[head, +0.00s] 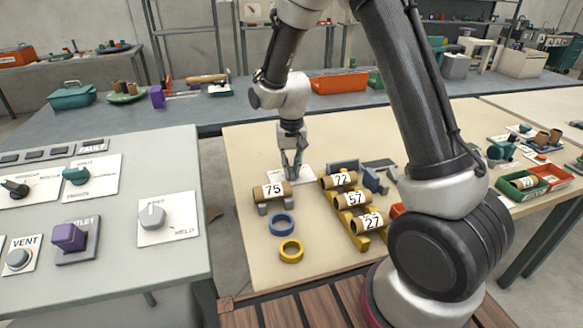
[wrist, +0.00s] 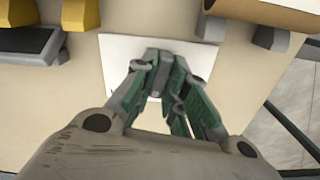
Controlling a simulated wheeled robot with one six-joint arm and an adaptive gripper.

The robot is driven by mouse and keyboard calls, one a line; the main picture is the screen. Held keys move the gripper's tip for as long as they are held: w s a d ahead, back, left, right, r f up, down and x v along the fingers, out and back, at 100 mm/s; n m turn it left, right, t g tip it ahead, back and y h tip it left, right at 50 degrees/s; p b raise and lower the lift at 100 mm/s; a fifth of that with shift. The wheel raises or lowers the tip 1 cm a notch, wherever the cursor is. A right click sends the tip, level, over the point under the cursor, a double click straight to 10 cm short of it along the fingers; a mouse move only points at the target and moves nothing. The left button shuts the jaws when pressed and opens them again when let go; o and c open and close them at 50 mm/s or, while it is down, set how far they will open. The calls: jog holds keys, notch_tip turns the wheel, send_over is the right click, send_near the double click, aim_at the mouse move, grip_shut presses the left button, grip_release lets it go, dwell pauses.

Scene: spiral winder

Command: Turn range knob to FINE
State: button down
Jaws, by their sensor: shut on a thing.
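My gripper (head: 291,172) points down at a white plate (head: 304,171) on the beige table, just behind the roll marked 75. In the wrist view, the green-and-grey fingers of my gripper (wrist: 165,62) come together over the white plate (wrist: 118,58). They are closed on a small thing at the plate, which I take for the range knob. The fingers hide nearly all of it. I cannot read a FINE mark or see which way the knob points.
The roll marked 75 (head: 272,191) stands close in front of my gripper on grey supports. Blue (head: 282,225) and yellow (head: 291,250) rings lie in front. A grey control panel (head: 110,280) is at left.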

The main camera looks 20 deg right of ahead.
aim_at(292, 168)
jog(key=n, duration=0.5)
jog(key=shift+n, duration=0.3)
jog(key=n, duration=0.5)
jog(key=shift+n, duration=0.4)
jog(key=c, duration=1.4)
grip_release()
jog(key=shift+c, duration=0.2)
notch_tip(292, 168, up, 12)
